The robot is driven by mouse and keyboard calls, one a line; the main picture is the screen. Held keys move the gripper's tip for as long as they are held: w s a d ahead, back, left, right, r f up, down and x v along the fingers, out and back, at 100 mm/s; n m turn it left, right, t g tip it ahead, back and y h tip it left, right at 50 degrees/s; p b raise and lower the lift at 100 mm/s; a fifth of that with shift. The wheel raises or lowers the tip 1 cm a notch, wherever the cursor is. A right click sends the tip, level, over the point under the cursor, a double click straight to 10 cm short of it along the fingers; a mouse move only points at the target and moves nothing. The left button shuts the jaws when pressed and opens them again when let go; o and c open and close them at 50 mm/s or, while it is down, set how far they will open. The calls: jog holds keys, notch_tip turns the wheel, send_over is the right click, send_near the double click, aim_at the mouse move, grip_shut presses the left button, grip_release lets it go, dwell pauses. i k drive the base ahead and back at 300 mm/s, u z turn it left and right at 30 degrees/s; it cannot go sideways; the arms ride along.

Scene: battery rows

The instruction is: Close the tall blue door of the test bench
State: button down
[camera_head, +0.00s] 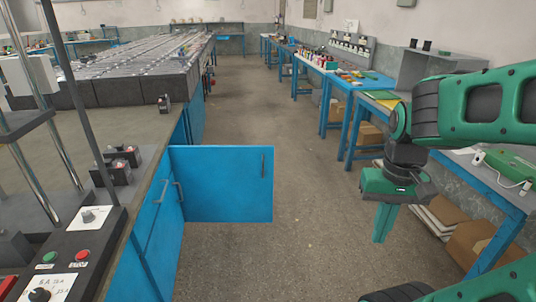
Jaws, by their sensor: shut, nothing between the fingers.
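The blue door (225,184) of the test bench (145,170) stands open in the head view. It swings out from the bench's front face into the aisle, and a dark vertical handle (263,165) is near its free right edge. My gripper (382,238) is at the right, pointing down, with its green fingers together and nothing between them. It is apart from the door, to the right of it across a stretch of bare floor. The inside of the cupboard behind the door is hidden.
Blue workbenches (345,110) with tools and boxes line the right side, close to my arm. Cardboard boxes (475,245) lie beneath them. A control panel with a red button (82,255) is on the bench at left. The aisle floor (300,225) is clear.

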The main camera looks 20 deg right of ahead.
aim_at(220, 183)
jog(key=i, duration=0.95)
jog(key=u, duration=0.05)
